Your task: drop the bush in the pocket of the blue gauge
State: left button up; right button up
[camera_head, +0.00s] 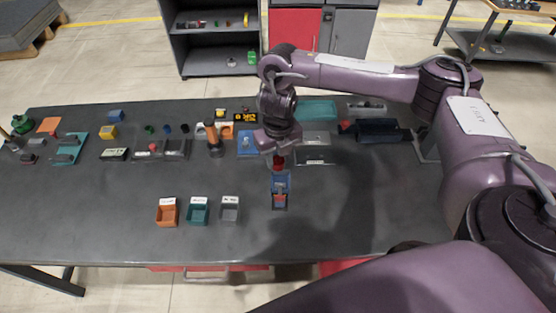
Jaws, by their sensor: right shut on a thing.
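My right gripper (279,158) points down over the middle of the table. It is shut on a small red piece, which I take to be the bush (279,163); its fingers hide part of it. Just below it in the picture stands a blue block with a dark front end and some red on it, which looks like the blue gauge (281,184). The gripper covers its far end, and I cannot tell whether the bush touches it or is in its pocket. My left gripper is not in view.
Orange (167,213), teal (198,212) and grey (229,211) labelled bins stand at the front left of the gauge. A row of small parts and fixtures runs along the back of the dark table (90,220). A black holder (378,132) stands behind right. The front right is clear.

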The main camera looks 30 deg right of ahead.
aim_at(281, 168)
jog(key=shift+s+d+r, duration=0.1)
jog(key=shift+s+d, duration=0.2)
jog(key=shift+s, duration=0.05)
jog(key=shift+s+d, duration=0.1)
jog(key=shift+s, duration=0.05)
jog(key=shift+f+b, duration=0.3)
jog(key=shift+f, duration=0.1)
jog(key=shift+w+a+f+b, duration=0.15)
jog(key=shift+f+b, duration=0.15)
jog(key=shift+f, duration=0.05)
jog(key=shift+w+a+f+b, duration=0.1)
jog(key=shift+f+b, duration=0.15)
jog(key=shift+f, duration=0.1)
jog(key=shift+f+b, duration=0.35)
jog(key=shift+f, duration=0.1)
jog(key=shift+d+f+b, duration=0.1)
jog(key=shift+f+b, duration=0.6)
jog(key=shift+f, duration=0.2)
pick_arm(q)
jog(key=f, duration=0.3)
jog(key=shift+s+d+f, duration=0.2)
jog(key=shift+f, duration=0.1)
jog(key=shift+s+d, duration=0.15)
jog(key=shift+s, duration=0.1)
pick_arm(e)
jog(key=shift+s, duration=0.1)
